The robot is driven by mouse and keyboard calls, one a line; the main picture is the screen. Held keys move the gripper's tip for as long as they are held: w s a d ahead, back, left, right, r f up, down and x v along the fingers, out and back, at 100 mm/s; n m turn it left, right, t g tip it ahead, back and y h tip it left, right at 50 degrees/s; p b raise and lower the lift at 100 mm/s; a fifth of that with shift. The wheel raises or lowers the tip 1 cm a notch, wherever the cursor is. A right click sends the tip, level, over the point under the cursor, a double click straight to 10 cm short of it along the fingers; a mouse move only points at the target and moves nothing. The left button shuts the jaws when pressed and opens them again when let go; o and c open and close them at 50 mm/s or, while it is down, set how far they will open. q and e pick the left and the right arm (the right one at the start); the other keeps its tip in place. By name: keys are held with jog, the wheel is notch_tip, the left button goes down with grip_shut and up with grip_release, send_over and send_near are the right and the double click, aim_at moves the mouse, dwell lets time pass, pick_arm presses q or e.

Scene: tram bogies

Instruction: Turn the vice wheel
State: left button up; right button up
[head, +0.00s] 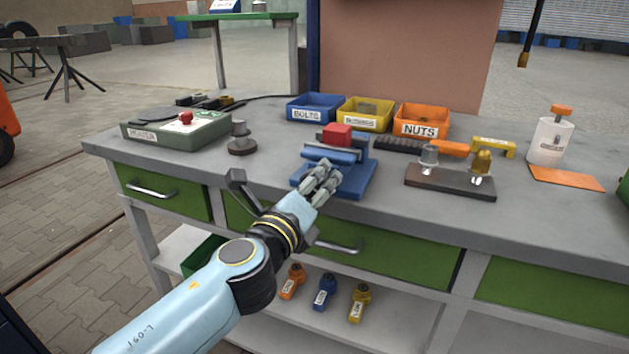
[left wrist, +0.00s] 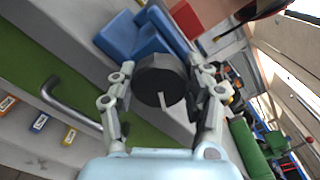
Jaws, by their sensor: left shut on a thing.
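The blue vice (head: 358,181) stands at the front edge of the grey workbench, with a red block (head: 337,134) at its top. My left gripper (head: 324,180) reaches it from the front. In the left wrist view, the black round vice wheel (left wrist: 158,75) sits between the fingers of my left gripper (left wrist: 162,100), which are shut on it. A pale line marks the wheel's face. The blue vice body (left wrist: 140,36) shows behind it. In the head view the fingers hide the wheel. My right gripper is not in view.
A green heater box (head: 175,130) and a grey knob-like part (head: 240,138) stand left of the vice. Bins for bolts (head: 313,106) and nuts (head: 422,119) stand behind. A dark fixture plate (head: 450,184) lies to the right. A drawer handle (head: 338,247) projects below.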

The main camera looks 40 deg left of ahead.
pick_arm(q)
jog(key=shift+f+m+p, duration=0.2)
jog(key=shift+m+p, duration=0.25)
jog(key=shift+m, duration=1.75)
jog(key=o, duration=1.2)
jog(key=shift+r, duration=0.1)
jog(key=v, duration=1.2)
